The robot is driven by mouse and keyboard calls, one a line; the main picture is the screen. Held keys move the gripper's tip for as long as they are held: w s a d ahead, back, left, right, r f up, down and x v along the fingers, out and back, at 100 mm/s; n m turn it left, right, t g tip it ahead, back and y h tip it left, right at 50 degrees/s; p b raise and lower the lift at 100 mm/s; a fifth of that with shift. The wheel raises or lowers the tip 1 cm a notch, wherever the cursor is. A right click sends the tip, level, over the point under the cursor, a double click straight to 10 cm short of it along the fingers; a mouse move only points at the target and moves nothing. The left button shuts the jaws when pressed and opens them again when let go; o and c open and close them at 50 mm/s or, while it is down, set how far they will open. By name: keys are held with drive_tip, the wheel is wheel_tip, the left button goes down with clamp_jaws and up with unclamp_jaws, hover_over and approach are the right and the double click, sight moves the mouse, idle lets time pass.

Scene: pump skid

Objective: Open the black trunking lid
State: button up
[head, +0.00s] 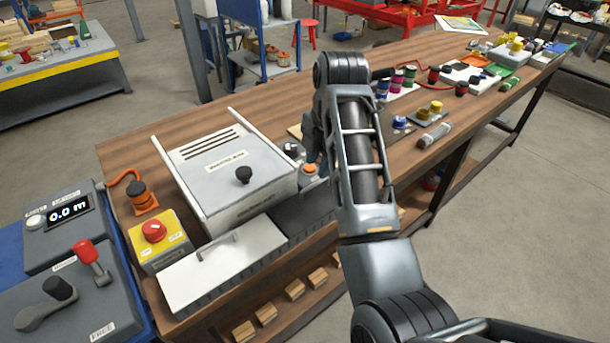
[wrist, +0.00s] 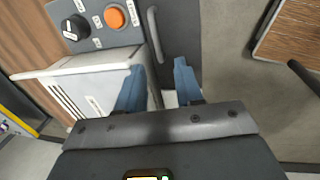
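The black trunking lid (head: 303,212) lies along the front edge of the bench, right of a white lid, and my arm hides its right part. In the wrist view the dark lid (wrist: 182,30) lies beyond my fingertips. A grey bar handle (wrist: 154,36) on it runs lengthwise, just ahead of the fingers. My gripper (wrist: 158,78) is open, with two blue fingers apart and nothing seen between them but the surface below. The gripper is mostly hidden behind my arm in the head view.
The white lid (head: 222,265) with a handle lies to the left. Behind stands a grey box (head: 232,180) with a black knob. A control panel (wrist: 95,25) with an orange button borders the dark lid. A yellow box with a red button (head: 155,240) stands further left.

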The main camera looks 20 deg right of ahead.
sight(311, 186)
drive_tip(key=shift+a+p+x, duration=0.15)
drive_tip(key=shift+p+x, duration=0.05)
drive_tip(key=shift+x, duration=1.65)
drive_tip(key=shift+a+p+x, duration=0.15)
drive_tip(key=shift+x, duration=1.65)
drive_tip(key=shift+w, duration=0.1)
clamp_jaws()
